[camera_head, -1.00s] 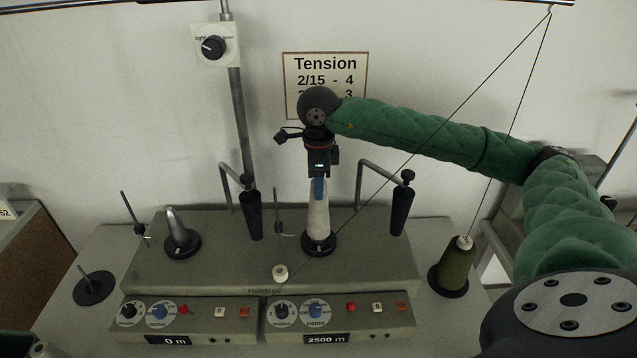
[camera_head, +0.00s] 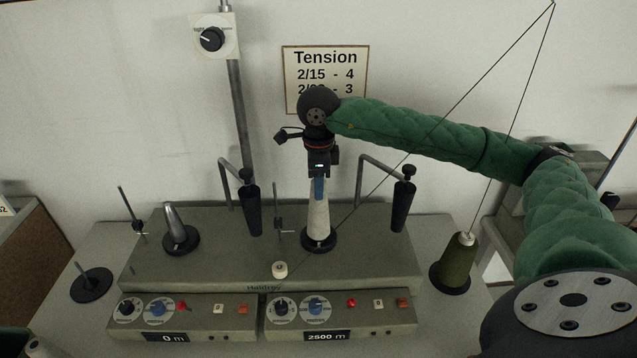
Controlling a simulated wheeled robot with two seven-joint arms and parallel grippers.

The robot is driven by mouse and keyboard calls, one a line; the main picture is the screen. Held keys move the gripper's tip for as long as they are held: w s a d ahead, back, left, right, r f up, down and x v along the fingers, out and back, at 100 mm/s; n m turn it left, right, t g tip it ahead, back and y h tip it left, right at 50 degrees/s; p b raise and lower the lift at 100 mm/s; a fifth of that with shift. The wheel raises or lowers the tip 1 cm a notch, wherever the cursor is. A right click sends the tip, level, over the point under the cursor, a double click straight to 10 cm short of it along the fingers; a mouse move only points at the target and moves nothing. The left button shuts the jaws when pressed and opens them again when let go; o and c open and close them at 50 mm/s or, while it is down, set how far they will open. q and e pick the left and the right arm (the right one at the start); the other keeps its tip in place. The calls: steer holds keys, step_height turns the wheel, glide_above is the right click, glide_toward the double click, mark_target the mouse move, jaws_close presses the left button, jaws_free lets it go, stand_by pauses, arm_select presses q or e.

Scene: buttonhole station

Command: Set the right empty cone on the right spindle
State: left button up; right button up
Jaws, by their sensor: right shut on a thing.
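The right empty cone (camera_head: 318,222), pale and bare, stands upright over the dark round base of the right spindle (camera_head: 319,245) on the winder. My right gripper (camera_head: 318,192) points down from above and is shut on the cone's top. The left spindle (camera_head: 177,226) shows as a bare grey metal taper on a dark base. My left gripper is not in view.
Dark tension arms (camera_head: 402,200) stand right of the cone, with another (camera_head: 250,205) on the left. A green thread cone (camera_head: 457,264) stands at the right, its thread rising. The control panel (camera_head: 340,315) lies in front. A pale knob (camera_head: 280,269) sits nearby.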

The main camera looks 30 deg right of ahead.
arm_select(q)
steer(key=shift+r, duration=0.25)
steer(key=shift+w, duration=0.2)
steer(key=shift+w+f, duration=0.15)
arm_select(e)
steer(key=shift+f, duration=0.1)
arm_select(q)
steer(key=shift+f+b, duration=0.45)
steer(key=shift+b, duration=0.1)
arm_select(e)
steer(key=shift+f, duration=0.4)
steer(key=o, duration=1.3)
steer(key=shift+c, duration=0.2)
